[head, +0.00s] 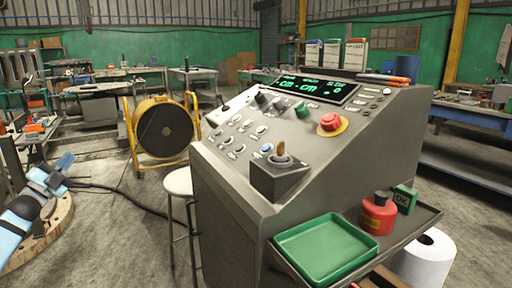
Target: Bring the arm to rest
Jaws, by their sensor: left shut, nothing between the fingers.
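A grey control console (250,208) fills the middle of the head view. Its sloped panel has a joystick (281,152) on a raised box, a red mushroom button (330,121) on a yellow ring, a green button (302,111), a blue button (267,148) and several knobs and white buttons. A dark display (318,89) with green characters is along the top. My left gripper (60,178) is at the far left, shut and empty, well away from the console. No welding arm or boom can be made out. My right gripper is not in view.
A green tray (325,247), a red container (378,214) and a green box (405,198) are on the console's shelf. A stool (179,182) and a yellow-framed reel (163,128) stand to its left. A wooden disc (52,232) lies below my left arm.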

